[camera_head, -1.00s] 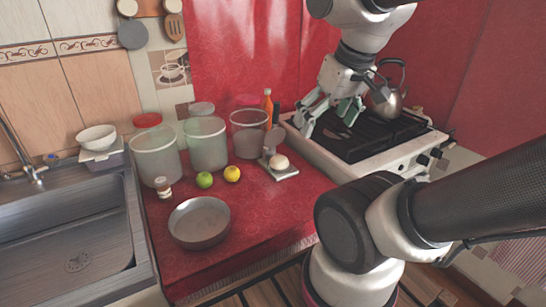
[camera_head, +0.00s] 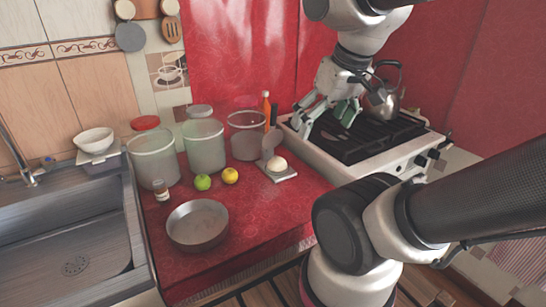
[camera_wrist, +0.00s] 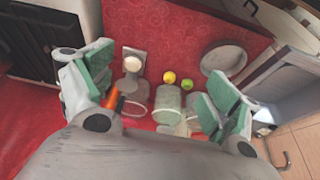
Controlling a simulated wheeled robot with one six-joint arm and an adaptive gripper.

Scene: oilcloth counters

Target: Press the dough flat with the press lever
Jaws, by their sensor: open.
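The press is a small pale base plate (camera_head: 285,176) on the red counter beside the stove, with a round grey lever plate (camera_head: 272,141) raised at its left rear. A rounded white dough ball (camera_head: 277,163) sits on the base, not flattened. The dough (camera_wrist: 133,64) also shows in the wrist view, left of centre and below the gripper. My gripper (camera_head: 325,113) is open and empty, with green finger pads. It hangs over the stove's left side, right of the press and apart from it. In the wrist view, its fingers (camera_wrist: 160,88) are spread wide.
A yellow fruit (camera_head: 230,176), a green fruit (camera_head: 203,182) and a pan (camera_head: 198,224) lie in front. A kettle (camera_head: 384,98) stands on the stove (camera_head: 372,150). The counter right of the pan is clear.

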